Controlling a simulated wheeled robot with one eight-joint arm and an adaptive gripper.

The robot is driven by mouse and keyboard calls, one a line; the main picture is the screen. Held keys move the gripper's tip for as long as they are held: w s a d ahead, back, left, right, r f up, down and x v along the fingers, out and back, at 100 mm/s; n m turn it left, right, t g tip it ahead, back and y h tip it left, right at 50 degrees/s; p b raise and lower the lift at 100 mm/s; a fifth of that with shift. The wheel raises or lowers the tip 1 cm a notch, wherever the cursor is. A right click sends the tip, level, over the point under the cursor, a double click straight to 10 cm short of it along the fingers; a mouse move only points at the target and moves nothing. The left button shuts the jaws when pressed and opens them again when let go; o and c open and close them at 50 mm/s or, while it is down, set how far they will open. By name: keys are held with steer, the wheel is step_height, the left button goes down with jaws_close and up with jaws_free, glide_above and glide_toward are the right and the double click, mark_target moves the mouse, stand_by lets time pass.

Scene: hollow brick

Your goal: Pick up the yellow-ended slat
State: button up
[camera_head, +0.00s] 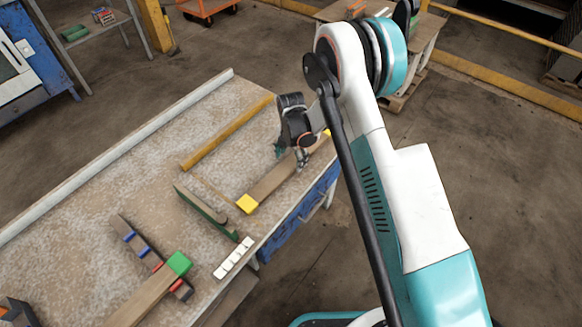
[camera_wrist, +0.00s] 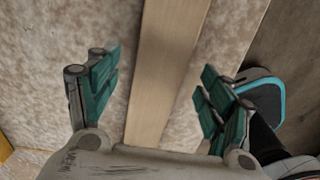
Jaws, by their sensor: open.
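The yellow-ended slat (camera_head: 270,184) is a plain wooden bar lying on the workbench near its right edge. One yellow end (camera_head: 247,204) faces the lower left, and a bit of yellow shows at its far end by my gripper. My gripper (camera_head: 291,156) is over the far half of the slat, pointing down. In the wrist view, the bare wood of the slat (camera_wrist: 165,70) runs between the open teal fingers of my gripper (camera_wrist: 158,88), with a gap on both sides. No yellow shows on the slat there.
The workbench (camera_head: 90,200) also holds a yellowish bar (camera_head: 228,133), a green-sided bar (camera_head: 206,211), a green-ended slat (camera_head: 150,291), a dark bar with blue and red bands (camera_head: 137,244) and a white segmented strip (camera_head: 233,258). A pale rail (camera_head: 120,150) lines the left edge.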

step_height(320, 180, down, 2)
steer(key=shift+r, duration=0.1)
steer(key=c, duration=1.4)
